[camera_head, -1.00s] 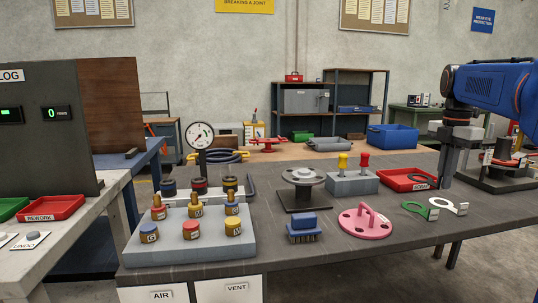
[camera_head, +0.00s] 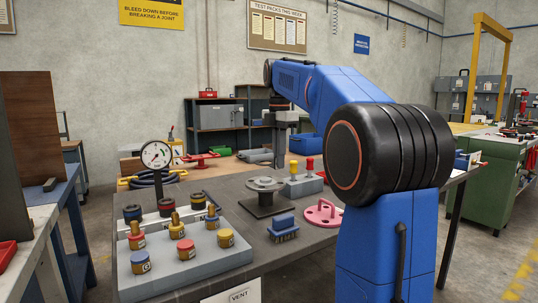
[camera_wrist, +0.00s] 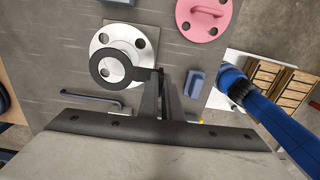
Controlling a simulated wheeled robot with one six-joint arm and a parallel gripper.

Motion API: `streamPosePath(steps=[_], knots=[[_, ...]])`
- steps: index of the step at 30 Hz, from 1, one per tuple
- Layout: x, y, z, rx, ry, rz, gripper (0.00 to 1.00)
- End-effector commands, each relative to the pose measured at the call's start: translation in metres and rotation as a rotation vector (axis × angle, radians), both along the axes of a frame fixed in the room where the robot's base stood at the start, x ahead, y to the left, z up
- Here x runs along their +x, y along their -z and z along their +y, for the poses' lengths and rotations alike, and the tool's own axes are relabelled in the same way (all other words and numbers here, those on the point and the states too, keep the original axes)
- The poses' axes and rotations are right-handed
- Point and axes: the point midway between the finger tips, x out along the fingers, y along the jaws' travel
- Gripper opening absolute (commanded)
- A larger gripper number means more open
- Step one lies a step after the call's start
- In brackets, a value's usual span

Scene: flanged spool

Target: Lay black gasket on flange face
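The flanged spool's pale round face (camera_wrist: 117,36) with bolt holes shows in the wrist view; the spool (camera_head: 265,184) stands on the bench in the head view. My gripper (camera_wrist: 160,73) is shut on the tab of the black gasket (camera_wrist: 141,73). In the wrist view the gasket ring overlaps the lower part of the flange face, off its centre. The gasket cannot be made out there.
A pink handled disc (camera_head: 323,212) and a blue brush (camera_head: 283,228) lie near the spool. A grey block with yellow and red pegs (camera_head: 301,187) stands behind. A fittings block (camera_head: 190,262) and a gauge (camera_head: 156,156) are at left.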

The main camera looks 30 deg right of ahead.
Motion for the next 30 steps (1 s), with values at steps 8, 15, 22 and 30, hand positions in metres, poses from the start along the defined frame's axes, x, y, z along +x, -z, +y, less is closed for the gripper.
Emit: streamPosePath(steps=[8, 15, 22, 30], knots=[[-0.001, 0.011, 0.000, 0.000, 0.007, 0.001, 0.00], [0.000, 0.034, 0.000, 0.000, 0.007, 0.001, 0.00], [0.000, 0.050, 0.000, 0.001, 0.007, 0.001, 0.00], [0.000, 0.056, 0.000, 0.000, 0.007, 0.000, 0.00]])
